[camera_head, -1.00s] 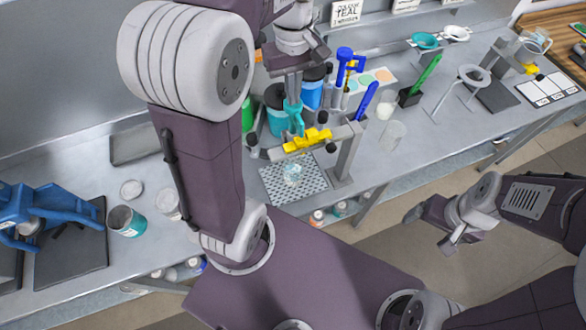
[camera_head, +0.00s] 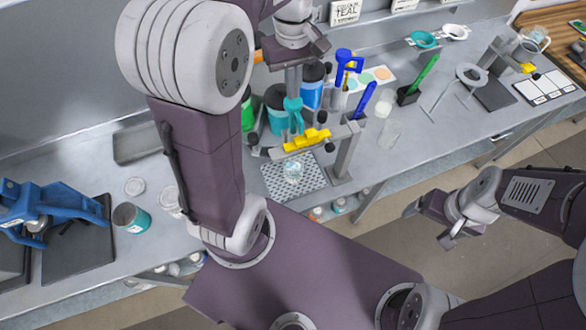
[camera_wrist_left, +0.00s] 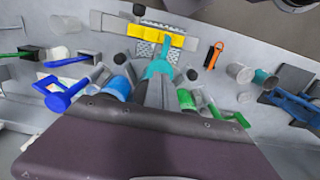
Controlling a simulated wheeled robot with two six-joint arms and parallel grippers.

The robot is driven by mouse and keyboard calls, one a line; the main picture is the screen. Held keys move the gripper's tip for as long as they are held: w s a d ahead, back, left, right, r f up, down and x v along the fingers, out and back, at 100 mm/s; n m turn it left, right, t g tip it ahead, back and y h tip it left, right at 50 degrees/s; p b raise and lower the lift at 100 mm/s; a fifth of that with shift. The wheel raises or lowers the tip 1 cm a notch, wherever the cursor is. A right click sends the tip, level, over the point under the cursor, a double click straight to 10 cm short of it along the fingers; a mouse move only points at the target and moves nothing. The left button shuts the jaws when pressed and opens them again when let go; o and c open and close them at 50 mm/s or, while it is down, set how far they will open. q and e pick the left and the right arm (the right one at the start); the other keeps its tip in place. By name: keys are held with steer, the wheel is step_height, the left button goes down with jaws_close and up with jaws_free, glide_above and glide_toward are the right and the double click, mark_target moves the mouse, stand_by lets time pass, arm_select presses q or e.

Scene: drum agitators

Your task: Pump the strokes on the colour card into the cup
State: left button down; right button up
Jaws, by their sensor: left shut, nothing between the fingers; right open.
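The colour card (camera_head: 345,12) at the back reads TEAL; its smaller print is too small to read. The teal pump's container (camera_head: 277,110) stands behind the yellow bar (camera_head: 306,140). Its teal pump head (camera_head: 293,117) reaches forward, and also shows in the left wrist view (camera_wrist_left: 158,69). The clear cup (camera_head: 292,171) stands upright on the perforated tray (camera_head: 275,189) below. My left gripper (camera_head: 293,95) is shut and empty, pointing down right at the top of the teal head; I cannot tell if they touch. My right gripper (camera_head: 451,238) is open and empty, off the bench's front.
A blue pump (camera_head: 345,66) and blue container (camera_head: 311,88) stand close by. Blue (camera_head: 366,100) and green (camera_head: 429,72) upright handles stand to the right. A blue machine (camera_head: 45,208) and an open teal-labelled can (camera_head: 131,217) are at the left.

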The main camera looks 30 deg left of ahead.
arm_select(q)
steer(key=shift+f+b, duration=1.6)
steer(key=shift+f, duration=0.7)
steer(key=shift+r, duration=0.15)
step_height(320, 180, up, 5)
steer(key=p, duration=0.5)
steer(key=shift+f, duration=0.3)
steer(key=shift+f, duration=0.1)
